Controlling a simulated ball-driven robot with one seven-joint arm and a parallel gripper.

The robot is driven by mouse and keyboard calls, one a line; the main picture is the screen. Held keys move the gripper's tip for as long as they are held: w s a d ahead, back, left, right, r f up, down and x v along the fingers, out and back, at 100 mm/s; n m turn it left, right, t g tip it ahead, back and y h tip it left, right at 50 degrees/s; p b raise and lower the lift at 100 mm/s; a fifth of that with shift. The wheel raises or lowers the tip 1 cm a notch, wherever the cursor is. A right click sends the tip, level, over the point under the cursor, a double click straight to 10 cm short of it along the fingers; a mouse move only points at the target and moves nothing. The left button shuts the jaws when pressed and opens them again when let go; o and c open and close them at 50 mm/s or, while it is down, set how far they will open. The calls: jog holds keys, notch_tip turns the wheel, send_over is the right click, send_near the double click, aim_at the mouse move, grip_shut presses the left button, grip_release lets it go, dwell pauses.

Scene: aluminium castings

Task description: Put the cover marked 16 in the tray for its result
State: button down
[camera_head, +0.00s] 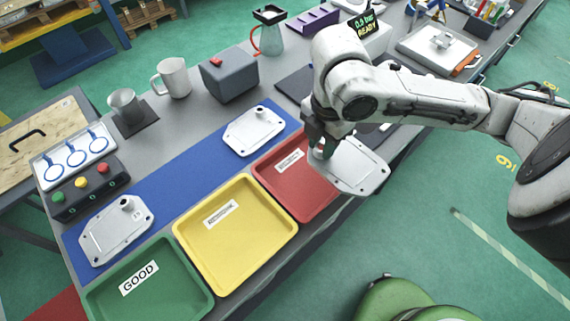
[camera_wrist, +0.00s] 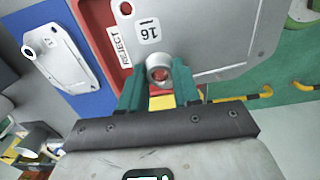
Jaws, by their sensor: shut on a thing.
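My gripper (camera_head: 319,148) is shut on the round boss of a grey aluminium cover (camera_head: 356,168). In the wrist view the fingers (camera_wrist: 160,85) grip the boss, and this cover (camera_wrist: 215,35) carries a label reading 16. The cover hangs at the right side of the red tray (camera_head: 317,210), overlapping its edge in the head view. The red tray's label reads REJECT in the wrist view. The yellow tray (camera_head: 237,277) has a label too small to read. The green tray (camera_head: 200,308) is labelled GOOD. The trays' visible floors are bare.
Two other covers lie on the blue mat (camera_head: 178,175), one near (camera_head: 116,229) and one far (camera_head: 253,130). A display (camera_head: 365,25) reads 0.0 bar READY. A button box (camera_head: 88,188), mugs and a grey block (camera_head: 229,76) stand along the left side.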

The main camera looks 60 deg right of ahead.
jog(key=w+f, duration=0.3)
jog(key=w+a+f, duration=0.1)
jog(key=w+f, duration=0.2)
jog(key=w, duration=0.1)
jog(key=shift+w+a+f, duration=0.1)
jog(key=shift+a, duration=0.1)
jog(key=shift+w+f, duration=0.5)
jog(key=shift+f, duration=1.65)
jog(key=shift+f, duration=0.15)
jog(key=c, duration=1.1)
grip_release()
